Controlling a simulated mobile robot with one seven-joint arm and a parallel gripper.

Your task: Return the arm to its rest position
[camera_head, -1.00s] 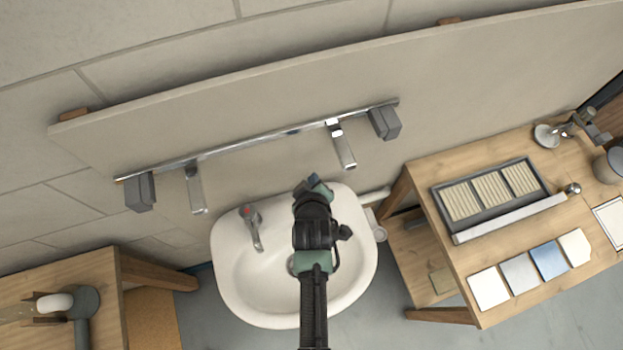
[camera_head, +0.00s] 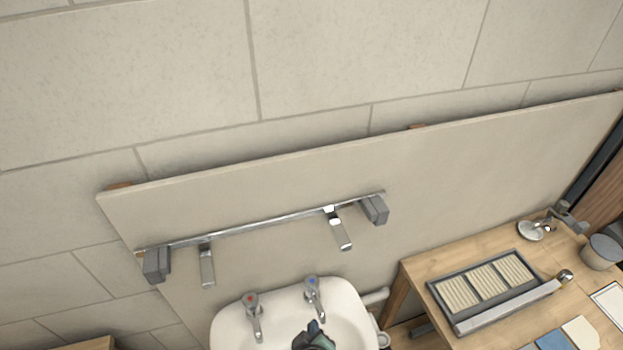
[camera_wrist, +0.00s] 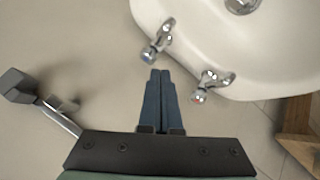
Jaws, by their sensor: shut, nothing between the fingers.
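My gripper (camera_wrist: 160,76) is shut and empty in the wrist view, its two dark blue fingers together. It points toward the back rim of the white sink (camera_wrist: 215,50). In the head view only the end of my arm, with my gripper (camera_head: 314,328), shows at the bottom edge, over the sink (camera_head: 228,327). The rest of the arm is out of that view. Two chrome taps stand on the sink's back rim, a red-marked one (camera_head: 254,312) and a blue-marked one (camera_head: 314,294). Both show in the wrist view, on either side of the fingertips.
A metal rail (camera_head: 270,225) with grey end blocks and two hanging levers is on the wall board (camera_head: 440,175) behind the sink. A wooden table (camera_head: 415,268) at right holds a tray (camera_head: 438,296), a cup (camera_head: 601,252) and tiles. The wall above is clear.

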